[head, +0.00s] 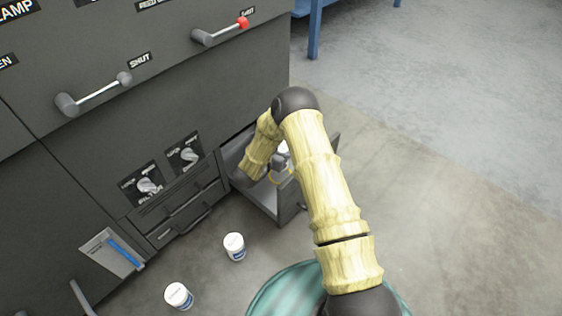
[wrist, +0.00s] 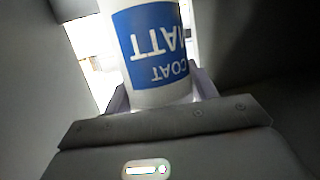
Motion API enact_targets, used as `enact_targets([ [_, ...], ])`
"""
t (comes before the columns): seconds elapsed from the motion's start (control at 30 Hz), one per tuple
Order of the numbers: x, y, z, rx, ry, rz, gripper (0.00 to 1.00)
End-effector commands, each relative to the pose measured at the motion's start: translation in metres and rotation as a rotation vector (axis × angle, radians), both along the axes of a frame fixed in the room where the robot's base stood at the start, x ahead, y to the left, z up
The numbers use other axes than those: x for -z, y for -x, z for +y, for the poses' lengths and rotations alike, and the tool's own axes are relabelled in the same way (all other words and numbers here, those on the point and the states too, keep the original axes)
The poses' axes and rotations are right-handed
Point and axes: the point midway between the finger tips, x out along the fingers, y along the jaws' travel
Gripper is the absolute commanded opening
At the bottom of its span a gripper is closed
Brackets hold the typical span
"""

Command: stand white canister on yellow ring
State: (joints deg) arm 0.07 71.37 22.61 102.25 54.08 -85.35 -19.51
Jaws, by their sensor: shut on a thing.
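A white canister (wrist: 152,50) with a blue label reading "MATT COAT" fills the middle of the wrist view; the lettering appears upside down there. My gripper (wrist: 160,98) is shut on it, with a finger on each side. In the head view my gripper (head: 280,163) reaches down into an open drawer, and a bit of the white canister (head: 283,147) shows beside it. Part of a yellow ring (head: 272,179) shows at the drawer's bottom, just below my gripper. My arm and gripper hide much of both. I cannot tell whether the canister touches the ring.
The open grey drawer (head: 292,200) has walls close around my gripper. Two other white canisters stand on the floor, one near the cabinet (head: 234,247) and one farther left (head: 179,296). A green round object (head: 275,294) is at the bottom. The floor at right is clear.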

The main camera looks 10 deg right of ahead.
Motion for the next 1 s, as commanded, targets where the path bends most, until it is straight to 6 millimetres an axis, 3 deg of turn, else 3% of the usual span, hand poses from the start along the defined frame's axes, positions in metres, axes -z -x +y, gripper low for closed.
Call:
enact_targets([
  [0.37, 0.004, 0.0, 0.0, 0.0, 0.001, -0.002, 0.25],
  [0.7, 0.04, -0.001, 0.0, 0.001, 0.002, -0.003, 0.25],
  [1.0, 0.039, -0.001, 0.0, 0.0, 0.001, -0.003, 0.25],
])
